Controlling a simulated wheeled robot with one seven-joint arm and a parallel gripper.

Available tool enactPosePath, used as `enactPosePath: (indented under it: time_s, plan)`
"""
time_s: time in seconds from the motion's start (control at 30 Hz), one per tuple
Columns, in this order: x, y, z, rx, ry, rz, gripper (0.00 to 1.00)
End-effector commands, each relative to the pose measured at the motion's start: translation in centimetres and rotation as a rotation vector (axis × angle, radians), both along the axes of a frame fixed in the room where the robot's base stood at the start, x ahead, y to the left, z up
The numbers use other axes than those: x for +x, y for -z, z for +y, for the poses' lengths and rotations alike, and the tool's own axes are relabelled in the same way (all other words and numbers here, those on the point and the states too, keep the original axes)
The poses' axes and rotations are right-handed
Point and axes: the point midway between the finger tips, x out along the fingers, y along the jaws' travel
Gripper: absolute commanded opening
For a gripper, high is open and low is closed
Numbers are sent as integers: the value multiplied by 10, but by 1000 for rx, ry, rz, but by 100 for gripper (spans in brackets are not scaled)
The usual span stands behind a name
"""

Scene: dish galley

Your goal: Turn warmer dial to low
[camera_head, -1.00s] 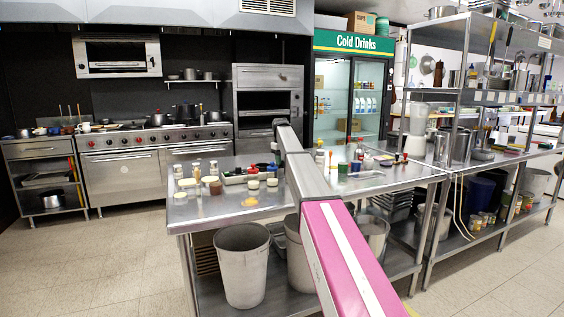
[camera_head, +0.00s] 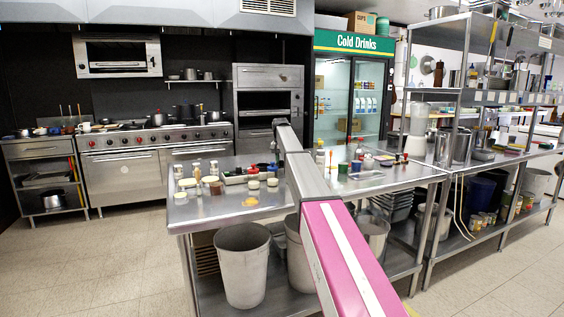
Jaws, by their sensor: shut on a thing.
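My arm's pink and grey links reach from the lower right over the steel table to a far end in front of the stacked steel oven unit (camera_head: 252,92). My gripper cannot be made out; it is hidden at or behind the arm's far end. No warmer dial can be told for sure. Part of the stacked unit's lower front is hidden by my arm.
The steel table (camera_head: 222,213) holds several small jars and bottles (camera_head: 214,188), with buckets (camera_head: 242,263) on its lower shelf. A green-topped drinks fridge (camera_head: 353,43) stands behind it. Steel shelving (camera_head: 468,96) stands at right. The floor (camera_head: 90,265) at left is clear.

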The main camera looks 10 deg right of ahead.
Motion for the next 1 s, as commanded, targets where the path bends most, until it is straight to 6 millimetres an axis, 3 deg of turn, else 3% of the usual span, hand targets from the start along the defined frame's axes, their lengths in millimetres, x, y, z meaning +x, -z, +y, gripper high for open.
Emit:
enactPosePath:
  time_s: [0.63,0.67,0.7,1.0]
  plan:
    - [0,0,0,0,47,0,8]
    - [0,0,0,0,47,0,41]
    - [0,0,0,0,47,0,54]
    - [0,0,0,0,47,0,57]
